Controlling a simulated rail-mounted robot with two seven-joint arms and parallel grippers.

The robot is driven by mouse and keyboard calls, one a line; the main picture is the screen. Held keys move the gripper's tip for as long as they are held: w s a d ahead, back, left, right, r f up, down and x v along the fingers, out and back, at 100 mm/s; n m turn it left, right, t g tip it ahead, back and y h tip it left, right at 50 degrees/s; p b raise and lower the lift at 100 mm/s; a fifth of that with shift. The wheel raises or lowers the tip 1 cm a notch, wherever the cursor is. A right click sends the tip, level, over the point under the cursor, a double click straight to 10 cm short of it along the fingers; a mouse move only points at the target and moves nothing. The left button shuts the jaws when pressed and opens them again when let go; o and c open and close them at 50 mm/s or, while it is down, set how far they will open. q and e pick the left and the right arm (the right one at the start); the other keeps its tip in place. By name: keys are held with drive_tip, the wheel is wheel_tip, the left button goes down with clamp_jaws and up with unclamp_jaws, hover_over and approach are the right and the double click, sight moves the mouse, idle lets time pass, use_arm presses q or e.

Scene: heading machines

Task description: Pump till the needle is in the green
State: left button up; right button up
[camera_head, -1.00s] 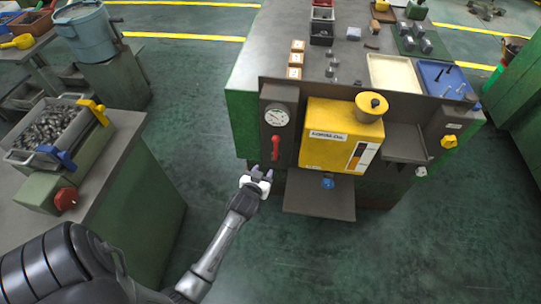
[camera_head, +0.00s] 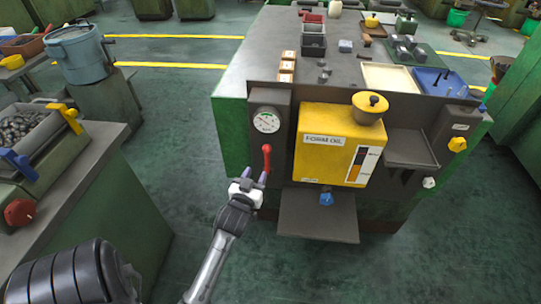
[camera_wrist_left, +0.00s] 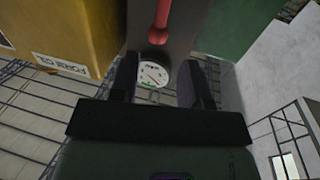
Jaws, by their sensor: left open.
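A round white gauge (camera_head: 266,121) sits on a dark panel at the front left of the machine. Its needle is too small to read in the head view; the dial also shows in the left wrist view (camera_wrist_left: 154,75), with a bit of green at its rim. The red pump lever (camera_head: 266,158) hangs below the gauge. Its red end also shows at the top of the left wrist view (camera_wrist_left: 158,33). My left gripper (camera_head: 254,175) is open and empty, with its fingertips close to the lever's lower end. Contact cannot be told. My right gripper is not in view.
A yellow form oil tank (camera_head: 325,160) stands right of the lever, with a blue knob (camera_head: 326,199) under it. A dark shelf (camera_head: 318,222) juts out below. A bench (camera_head: 75,185) with a parts bin stands left. Open floor lies between them.

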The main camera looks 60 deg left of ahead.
sight(266, 154)
use_arm(q)
drive_tip(key=b+x, duration=0.3)
drive_tip(key=x, duration=0.8)
drive_tip(key=shift+c, duration=0.3)
clamp_jaws()
